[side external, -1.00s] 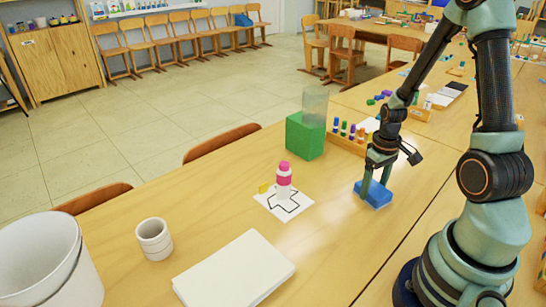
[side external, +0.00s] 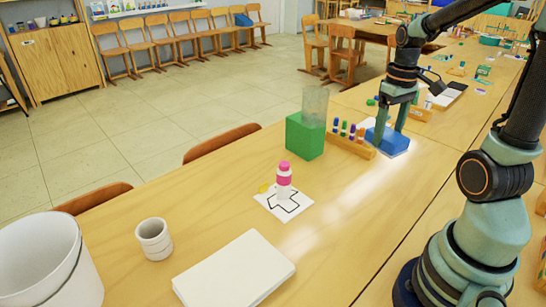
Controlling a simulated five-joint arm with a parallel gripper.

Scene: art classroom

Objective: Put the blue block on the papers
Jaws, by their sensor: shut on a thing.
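The blue block (side external: 393,144) is in the side external view, right of the marker rack. My gripper (side external: 390,122) points down and is shut on the block, with its fingers at the block's sides. A white stack of papers (side external: 235,270) lies at the front of the table. I cannot tell whether the block touches the table or that sheet.
A wooden rack with several markers (side external: 349,143) stands close left of the block, beside a green box (side external: 304,137). A cup (side external: 154,239) and bucket (side external: 40,262) are at left.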

